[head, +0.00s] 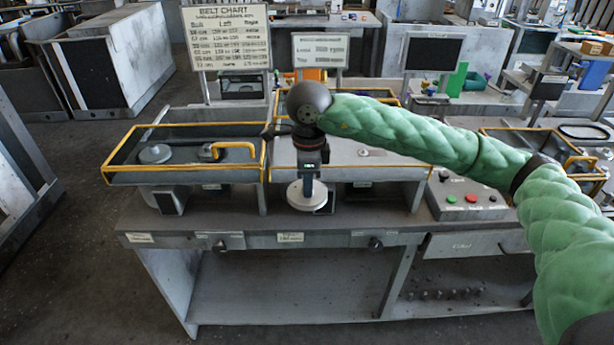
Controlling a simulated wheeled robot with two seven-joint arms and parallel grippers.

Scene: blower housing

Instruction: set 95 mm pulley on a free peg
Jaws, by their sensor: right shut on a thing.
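My right gripper (307,183) points down and is shut on a pale grey round pulley (302,203). It holds the pulley flat in front of the middle tray's front edge, over the bench. The size of the pulley cannot be read. In the left yellow-rimmed tray (120,176) a grey pulley (155,153) sits at the left. A small light round part, perhaps a peg (363,152), shows on the middle tray (390,159), partly behind my arm. Other pegs cannot be made out; the gripper and arm hide part of that tray. My left gripper is not in view.
A yellow handle (228,150) stands in the left tray. A belt chart (228,38) and a smaller sign (320,50) stand behind. A button panel (466,199) is at right. The bench's front strip is mostly clear.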

